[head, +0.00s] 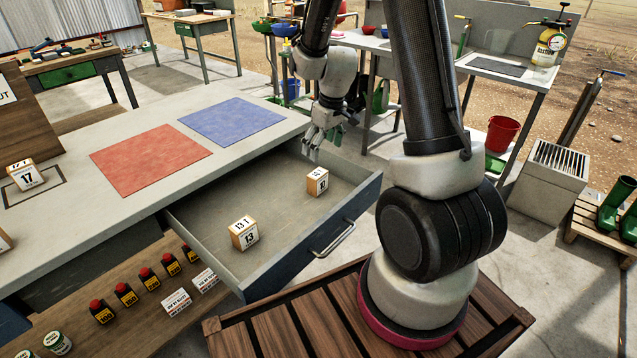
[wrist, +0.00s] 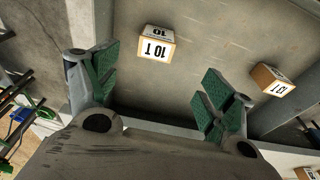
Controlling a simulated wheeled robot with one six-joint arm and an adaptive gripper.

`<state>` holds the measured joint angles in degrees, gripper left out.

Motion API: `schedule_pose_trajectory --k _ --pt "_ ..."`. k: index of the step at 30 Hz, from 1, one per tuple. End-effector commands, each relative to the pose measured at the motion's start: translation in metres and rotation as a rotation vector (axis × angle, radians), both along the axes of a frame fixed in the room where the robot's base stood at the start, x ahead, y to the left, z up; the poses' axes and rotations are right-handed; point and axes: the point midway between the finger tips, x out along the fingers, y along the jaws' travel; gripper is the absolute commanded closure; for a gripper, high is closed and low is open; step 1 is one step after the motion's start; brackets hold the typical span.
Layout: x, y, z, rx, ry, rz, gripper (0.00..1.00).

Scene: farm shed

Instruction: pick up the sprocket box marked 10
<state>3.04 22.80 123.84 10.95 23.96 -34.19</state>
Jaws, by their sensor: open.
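The sprocket box marked 10 (head: 318,182) is a small tan box with white labels. It sits in the open drawer (head: 205,228), towards the drawer's right end. In the wrist view the box (wrist: 155,47) shows "10 T" and lies ahead of the fingers, roughly centred between them. My gripper (head: 322,140) is above the drawer's far right side, open and empty, apart from the box. Its green-padded fingers stand wide apart in the wrist view (wrist: 158,82).
A similar box marked 13 (head: 243,233) is in the drawer's nearer left part; it also shows in the wrist view (wrist: 272,79). A box marked 17 (head: 26,176) stands on the bench. The drawer front (head: 345,225) and side walls bound the space. Bare drawer floor separates the two boxes.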

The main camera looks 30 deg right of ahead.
Motion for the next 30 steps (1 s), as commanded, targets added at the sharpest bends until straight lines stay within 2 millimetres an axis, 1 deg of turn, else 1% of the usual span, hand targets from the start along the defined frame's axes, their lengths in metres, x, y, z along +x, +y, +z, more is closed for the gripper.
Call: schedule_pose_trajectory --k 1,3,6,17,21,24,27,30 --pt "0.005 -0.002 -0.023 -0.002 0.016 0.012 0.18" --pt "0.011 -0.004 -0.047 -0.007 0.025 0.029 0.18" --pt "0.016 -0.006 -0.069 -0.012 0.032 0.046 0.18" --pt "0.023 -0.002 -0.114 -0.015 0.036 0.056 0.18" --pt "0.028 0.004 -0.135 -0.015 0.037 0.055 0.18" --pt "0.03 0.004 -0.148 -0.015 0.037 0.054 0.18" --pt "0.031 0.005 -0.155 -0.015 0.035 0.054 0.18" --pt "0.032 0.005 -0.155 -0.014 0.034 0.054 0.18"
